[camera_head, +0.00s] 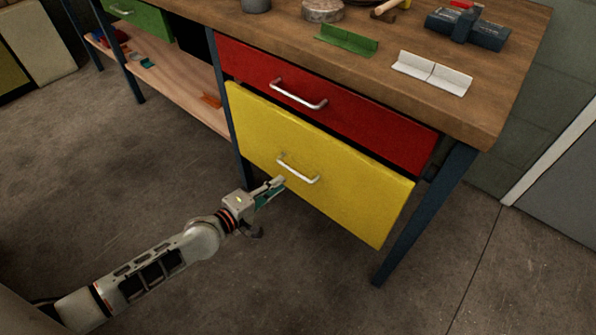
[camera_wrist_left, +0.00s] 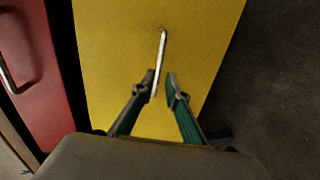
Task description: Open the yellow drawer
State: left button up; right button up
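The yellow drawer (camera_head: 335,180) is the lower drawer under the workbench. Its front stands slightly proud of the red drawer above, with a dark gap along its top. Its silver bar handle (camera_head: 298,171) is in the middle of the front. My left gripper (camera_head: 281,183) is at the lower left of the handle. In the left wrist view the yellow front (camera_wrist_left: 205,55) fills the middle and the handle (camera_wrist_left: 160,62) runs between the two fingertips (camera_wrist_left: 160,84). The fingers are apart, and the handle's near end lies close to the left finger. My right gripper is in neither view.
The red drawer (camera_head: 345,115) with its own handle is directly above. The wooden benchtop (camera_head: 480,110) carries a green bracket (camera_head: 346,40), a white bracket (camera_head: 432,73) and tools. A blue bench leg (camera_head: 425,220) stands at the right. The floor before the drawer is clear.

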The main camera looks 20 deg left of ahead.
aim_at(293, 170)
pick_arm(q)
jog(key=shift+n, duration=0.3)
jog(key=shift+a+b+x, duration=0.2)
jog(key=shift+b+x, duration=0.4)
jog(key=shift+x, duration=1.5)
jog(key=shift+a+b+x, duration=0.25)
jog(key=shift+b+x, duration=0.3)
jog(key=shift+x, duration=1.6)
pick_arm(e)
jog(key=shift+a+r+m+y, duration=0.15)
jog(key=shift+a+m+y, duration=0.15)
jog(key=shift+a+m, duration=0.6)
pick_arm(q)
jog(key=shift+w, duration=0.15)
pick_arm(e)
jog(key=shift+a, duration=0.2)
pick_arm(q)
grip_shut()
